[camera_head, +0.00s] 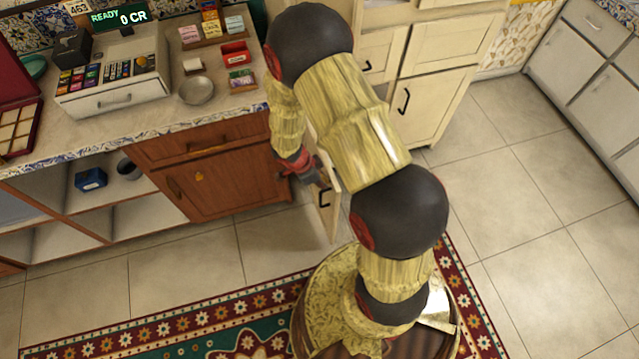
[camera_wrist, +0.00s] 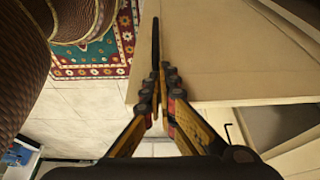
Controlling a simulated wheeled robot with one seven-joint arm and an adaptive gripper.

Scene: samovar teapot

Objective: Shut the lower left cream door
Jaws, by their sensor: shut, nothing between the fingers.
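The lower left cream door (camera_head: 331,222) stands open in the head view, swung out from the cream cabinet over the tiled floor. Its black handle (camera_head: 324,199) shows; my arm covers much of the door. My gripper (camera_head: 318,181) is beside the door's upper part, and contact cannot be told there. In the wrist view my gripper (camera_wrist: 159,82) is shut with nothing held, its fingers meeting in front of a broad cream panel (camera_wrist: 215,60), which appears to be the door. A thin dark bar rises beyond the fingertips; I cannot tell what it is.
The cream cabinet (camera_head: 440,60) has other doors with black handles, shut. A brown wooden cabinet (camera_head: 230,185) stands left of the open door, under a counter with a cash register (camera_head: 112,85). A patterned rug (camera_head: 180,325) lies in front. Tiled floor at right is clear.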

